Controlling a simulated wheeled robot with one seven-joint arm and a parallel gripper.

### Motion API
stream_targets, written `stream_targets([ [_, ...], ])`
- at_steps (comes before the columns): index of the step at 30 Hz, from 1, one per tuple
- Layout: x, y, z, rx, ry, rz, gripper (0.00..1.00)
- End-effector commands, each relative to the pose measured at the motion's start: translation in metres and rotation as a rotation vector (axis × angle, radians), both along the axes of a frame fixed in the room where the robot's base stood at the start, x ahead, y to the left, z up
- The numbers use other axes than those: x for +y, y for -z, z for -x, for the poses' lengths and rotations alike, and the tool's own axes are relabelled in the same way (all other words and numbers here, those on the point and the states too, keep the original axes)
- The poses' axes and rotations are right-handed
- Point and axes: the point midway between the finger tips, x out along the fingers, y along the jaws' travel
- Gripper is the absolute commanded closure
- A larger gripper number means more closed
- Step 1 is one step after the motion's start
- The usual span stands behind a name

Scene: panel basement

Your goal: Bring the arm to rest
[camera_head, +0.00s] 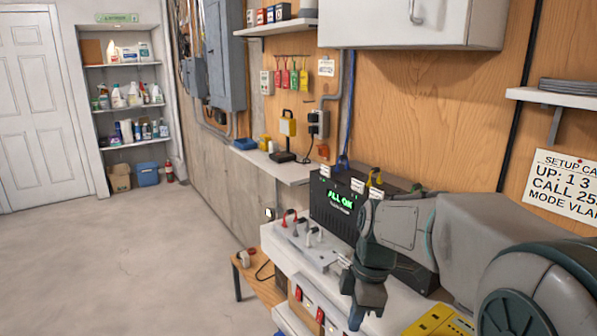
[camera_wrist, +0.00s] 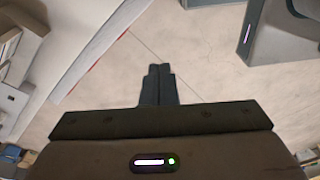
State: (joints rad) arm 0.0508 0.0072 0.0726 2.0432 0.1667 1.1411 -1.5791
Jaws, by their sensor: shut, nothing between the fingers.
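My gripper (camera_head: 361,310) hangs pointing down at the end of my arm, in front of the white bench at the lower right of the head view. In the wrist view my gripper (camera_wrist: 158,72) has its two dark fingers pressed together, with nothing between them. Below the fingertips the wrist view shows pale floor (camera_wrist: 185,50). My arm reaches in from the right edge of the head view and hides part of the bench and of the black box behind it.
A black box with a green "ALL OK" display (camera_head: 340,197) stands on the white bench (camera_head: 283,240). Red and grey plugs (camera_head: 290,216) sit at the bench's left end. A yellow item (camera_head: 440,322) lies at lower right. Open floor (camera_head: 110,260) lies left.

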Motion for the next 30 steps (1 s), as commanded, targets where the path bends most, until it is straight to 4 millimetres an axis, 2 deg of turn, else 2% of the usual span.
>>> stream_targets([
  [7, -0.013, -0.006, 0.043, -0.037, 0.489, 0.059, 1.0],
  [18, -0.03, 0.0, 0.101, -0.104, 1.211, 0.028, 1.0],
  [24, -0.036, 0.006, 0.12, -0.12, 1.466, -0.019, 1.0],
  [30, -0.038, 0.009, 0.125, -0.122, 1.547, -0.036, 1.0],
])
